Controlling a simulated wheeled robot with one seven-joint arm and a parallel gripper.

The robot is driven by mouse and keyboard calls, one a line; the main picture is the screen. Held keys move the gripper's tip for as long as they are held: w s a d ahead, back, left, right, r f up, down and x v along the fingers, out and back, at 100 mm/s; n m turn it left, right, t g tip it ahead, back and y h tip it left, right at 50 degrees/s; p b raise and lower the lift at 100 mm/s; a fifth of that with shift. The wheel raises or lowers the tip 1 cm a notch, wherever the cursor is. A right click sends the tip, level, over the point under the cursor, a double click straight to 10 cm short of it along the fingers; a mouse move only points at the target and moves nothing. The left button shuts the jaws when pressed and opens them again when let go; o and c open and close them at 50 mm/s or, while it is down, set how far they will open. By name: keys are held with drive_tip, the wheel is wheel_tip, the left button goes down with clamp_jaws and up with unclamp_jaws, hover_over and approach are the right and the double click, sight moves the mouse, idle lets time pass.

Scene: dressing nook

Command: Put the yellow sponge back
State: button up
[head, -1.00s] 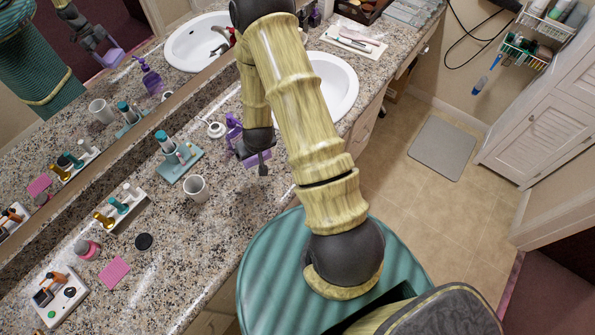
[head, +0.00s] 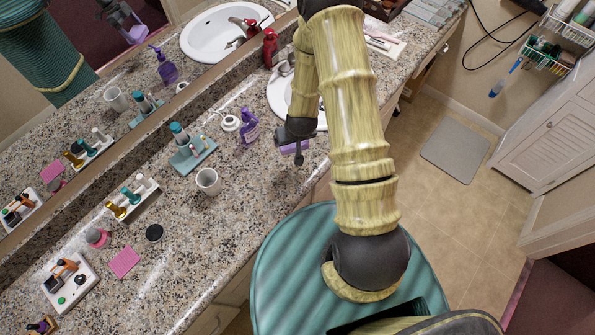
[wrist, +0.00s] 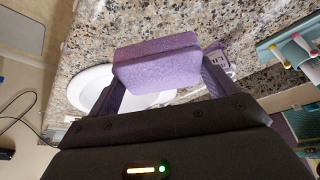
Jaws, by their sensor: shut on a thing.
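My gripper (wrist: 160,82) is shut on a purple sponge-like block (wrist: 157,62), with one finger on each side of it. In the head view the block (head: 294,147) shows partly below my gripper (head: 298,145), over the counter by the front sink basin. I see no yellow sponge in either view. The sink (wrist: 95,88) lies beyond the block in the wrist view, partly hidden by it. A flat pink square (head: 124,262) lies on the counter at the lower left.
A purple pump bottle (head: 249,128) stands left of my gripper. A teal tray with bottles (head: 193,155), a white cup (head: 208,181) and a dark round disc (head: 154,233) stand farther left. A red bottle (head: 270,48) stands behind the sink. Speckled counter (head: 200,225) is bare near the front.

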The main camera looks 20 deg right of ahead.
sight(286, 148)
drive_tip(key=a+n, duration=0.1)
drive_tip(key=s+a+f+n+y, duration=0.1)
drive_tip(key=n, duration=0.1)
drive_tip(key=a+n, duration=0.1)
drive_tip(key=shift+s+f+n+g+y+b, duration=0.3)
drive_tip(key=shift+s+f+y, duration=0.05)
drive_tip(key=shift+s+y, duration=0.05)
drive_tip(key=n, duration=0.1)
drive_tip(key=s+n+y, duration=0.1)
drive_tip(key=n, duration=0.1)
drive_tip(key=shift+a+f, duration=0.1)
drive_tip(key=shift+a, duration=0.25)
drive_tip(key=shift+s+d+f+n+g+y+b, duration=0.1)
drive_tip(key=shift+d+n+g+y+b, duration=0.15)
drive_tip(key=shift+d+n+g, duration=0.75)
drive_tip(key=shift+s+d+f+n+g+y+b, duration=0.15)
drive_tip(key=shift+d+n+y, duration=0.3)
drive_tip(key=shift+n, duration=1.3)
drive_tip(key=shift+d+r+n+g+y+b, duration=0.15)
drive_tip(key=shift+d+n+g, duration=0.3)
drive_tip(key=shift+d+n, duration=0.65)
drive_tip(key=shift+a+f+n, duration=0.1)
drive_tip(key=shift+a+n, duration=0.15)
drive_tip(key=shift+a, duration=0.1)
drive_tip(key=shift+f, duration=0.1)
wheel_tip(286, 148, down, 6)
drive_tip(key=shift+r, duration=0.15)
drive_tip(key=shift+b, duration=0.3)
